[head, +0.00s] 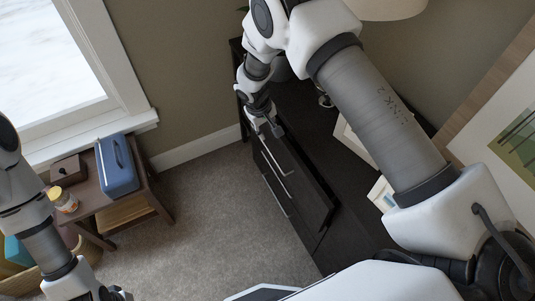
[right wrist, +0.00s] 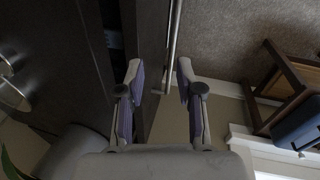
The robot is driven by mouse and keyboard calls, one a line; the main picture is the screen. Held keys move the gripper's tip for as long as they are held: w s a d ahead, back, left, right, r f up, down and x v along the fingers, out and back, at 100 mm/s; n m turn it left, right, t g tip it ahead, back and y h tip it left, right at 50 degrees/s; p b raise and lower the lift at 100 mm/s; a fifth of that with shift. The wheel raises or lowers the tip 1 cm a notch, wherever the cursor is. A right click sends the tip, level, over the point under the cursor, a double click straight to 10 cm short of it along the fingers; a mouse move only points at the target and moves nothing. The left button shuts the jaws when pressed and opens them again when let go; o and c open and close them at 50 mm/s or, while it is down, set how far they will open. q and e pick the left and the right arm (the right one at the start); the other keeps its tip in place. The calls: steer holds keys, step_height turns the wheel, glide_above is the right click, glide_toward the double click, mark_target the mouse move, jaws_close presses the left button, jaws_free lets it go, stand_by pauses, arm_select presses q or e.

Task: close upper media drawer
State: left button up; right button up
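The upper media drawer (head: 312,196) is part of a dark cabinet and stands out from its body. Its bar handle (head: 273,160) runs along the front. In the right wrist view a dark gap shows behind the drawer front (right wrist: 150,40), and the handle (right wrist: 174,40) lies beside it. My right gripper (head: 266,128) is at the drawer's far end. Its fingers (right wrist: 160,78) are spread, one on the drawer side and one just beyond the handle; contact cannot be told. My left gripper (head: 100,294) is at the lower left, mostly cut off, away from the cabinet.
A lower handle (head: 277,196) sits below the upper drawer. Picture frames (head: 382,194) and a lamp (head: 385,8) stand on or above the cabinet. A small wooden table (head: 150,190) with a blue case (head: 117,167) stands left by the window. Carpet (head: 215,215) between is clear.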

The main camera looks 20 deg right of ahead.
mark_target(268, 149)
steer(key=shift+m+g, duration=0.3)
steer(key=shift+m, duration=0.3)
steer(key=f, duration=0.8)
steer(key=shift+s+a, duration=0.1)
steer(key=shift+s, duration=0.15)
jaws_close()
